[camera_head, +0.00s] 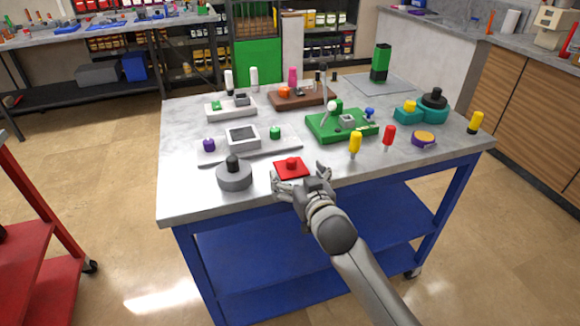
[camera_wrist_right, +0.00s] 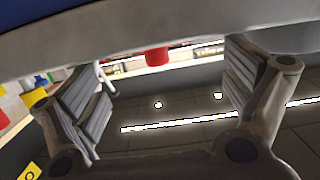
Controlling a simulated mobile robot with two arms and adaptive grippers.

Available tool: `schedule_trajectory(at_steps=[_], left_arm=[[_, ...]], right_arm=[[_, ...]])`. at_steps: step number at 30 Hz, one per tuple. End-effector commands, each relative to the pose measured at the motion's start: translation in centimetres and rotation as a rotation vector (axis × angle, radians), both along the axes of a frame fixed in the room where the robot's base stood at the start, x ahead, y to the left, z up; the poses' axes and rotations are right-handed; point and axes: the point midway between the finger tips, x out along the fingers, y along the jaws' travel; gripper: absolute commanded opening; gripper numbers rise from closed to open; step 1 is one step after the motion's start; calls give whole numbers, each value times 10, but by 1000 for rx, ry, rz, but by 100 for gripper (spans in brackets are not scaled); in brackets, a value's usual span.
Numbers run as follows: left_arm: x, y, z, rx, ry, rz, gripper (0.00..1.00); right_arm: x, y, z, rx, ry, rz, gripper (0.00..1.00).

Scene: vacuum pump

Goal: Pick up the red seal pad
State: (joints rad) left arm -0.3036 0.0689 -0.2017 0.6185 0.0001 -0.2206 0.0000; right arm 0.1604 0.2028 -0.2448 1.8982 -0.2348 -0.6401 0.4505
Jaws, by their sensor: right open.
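The red seal pad (camera_head: 281,172) is a flat square with a round red knob on top. It lies near the front edge of the table in the head view. My right gripper (camera_head: 299,177) is open and empty at the front edge, just in front of the pad, with its fingers spread toward the pad's two sides. In the wrist view the picture looks upside down; a red knob (camera_wrist_right: 157,57), seemingly the pad's, shows between the spread fingers, beyond the grey table edge. The pad's flat part is hidden there. My left gripper is not in view.
A grey round part with a black knob (camera_head: 233,173) stands left of the pad on the table (camera_head: 188,206). Yellow (camera_head: 355,142) and red (camera_head: 389,136) handled tools stand to the right. A green fixture (camera_head: 326,128) and a light grey tray (camera_head: 285,147) lie behind.

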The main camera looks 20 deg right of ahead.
Motion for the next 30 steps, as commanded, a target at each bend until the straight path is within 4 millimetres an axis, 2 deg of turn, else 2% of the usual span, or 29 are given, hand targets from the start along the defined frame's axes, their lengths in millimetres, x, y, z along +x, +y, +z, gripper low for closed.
schedule_trajectory(at_steps=[8,18,28,30], left_arm=[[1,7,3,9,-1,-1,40],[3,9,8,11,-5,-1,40],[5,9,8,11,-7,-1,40],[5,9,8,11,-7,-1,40]], right_arm=[[17,-1,2,-1,-1,0,96],[56,-4,0,0,1,0,96],[61,-3,-1,0,0,0,96],[61,-3,-1,0,0,0,90]])
